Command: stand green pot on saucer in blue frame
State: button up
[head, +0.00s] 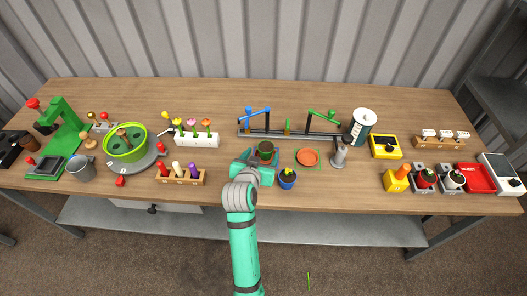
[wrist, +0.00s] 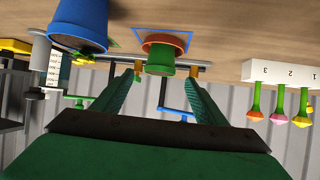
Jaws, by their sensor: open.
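The green pot (head: 265,147) stands upright in front of my gripper. In the wrist view, which is upside down, the green pot (wrist: 160,71) appears on an orange saucer (wrist: 166,42) inside a blue frame (wrist: 187,36) on the table. The head view mostly hides that saucer and frame behind the pot and my gripper. My gripper (head: 260,160) is open. In the wrist view its two fingers (wrist: 166,72) show apart, one on each side of the pot, with gaps between them and it.
A blue pot (head: 288,179) with a yellow flower stands close at right. Another orange saucer (head: 308,157) lies in a green frame, empty. A rail (head: 290,134) with blue and green arms stands behind. A white numbered block (head: 197,140) with flowers is at left.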

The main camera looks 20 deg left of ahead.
jog(key=v, duration=0.7)
jog(key=shift+f, duration=0.1)
dwell(0.4)
